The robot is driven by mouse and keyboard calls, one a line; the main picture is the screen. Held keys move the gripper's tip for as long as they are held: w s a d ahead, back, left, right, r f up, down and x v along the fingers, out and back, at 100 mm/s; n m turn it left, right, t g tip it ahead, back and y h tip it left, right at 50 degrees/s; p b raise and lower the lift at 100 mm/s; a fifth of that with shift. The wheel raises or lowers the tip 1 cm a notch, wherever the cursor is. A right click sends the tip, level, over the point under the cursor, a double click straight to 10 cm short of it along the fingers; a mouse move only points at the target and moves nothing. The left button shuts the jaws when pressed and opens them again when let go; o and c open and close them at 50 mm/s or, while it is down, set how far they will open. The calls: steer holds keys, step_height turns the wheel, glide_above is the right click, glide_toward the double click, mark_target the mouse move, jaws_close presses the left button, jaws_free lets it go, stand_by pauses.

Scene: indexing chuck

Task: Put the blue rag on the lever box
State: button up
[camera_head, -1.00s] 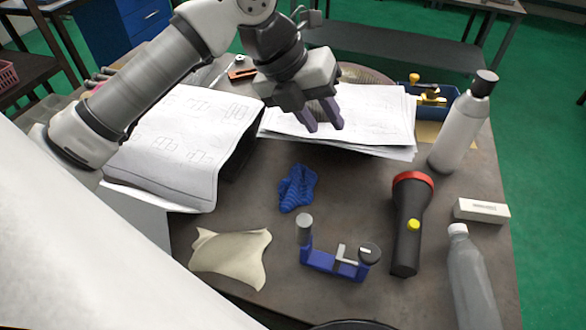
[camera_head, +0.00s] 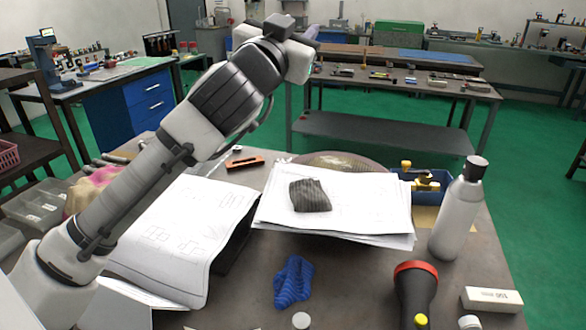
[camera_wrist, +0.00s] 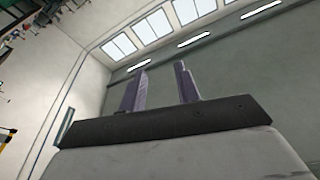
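The blue rag (camera_head: 293,281) lies crumpled on the dark table, in front of the paper stack, in the head view. I cannot tell for sure which thing is the lever box; a blue box with yellow parts (camera_head: 427,187) stands at the table's back right. My gripper (camera_head: 312,33) is raised high above the table, well away from the rag. In the wrist view my gripper (camera_wrist: 162,85) has its two fingers apart with nothing between them, pointing at the wall and windows.
A grey striped cloth (camera_head: 310,195) lies on the paper stack (camera_head: 375,221). An open booklet (camera_head: 185,235) is at left. A bottle (camera_head: 458,215), a flashlight (camera_head: 414,285) and a white box (camera_head: 492,300) stand or lie at right. A workbench (camera_head: 400,75) is behind.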

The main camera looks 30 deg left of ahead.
step_height(320, 180, down, 8)
steer(key=a+n+g+y, duration=0.1)
steer(key=a+n+g, duration=0.1)
steer(key=n+g, duration=0.25)
steer(key=g+h+b, duration=0.1)
steer(key=g+h, duration=0.4)
steer(key=g, duration=0.8)
glide_toward(290, 268)
steer(key=shift+m, duration=0.45)
steer(key=p+x, duration=0.1)
steer(key=x, duration=0.8)
steer(key=shift+w+f, duration=0.1)
steer(key=shift+f, duration=0.1)
jaws_close()
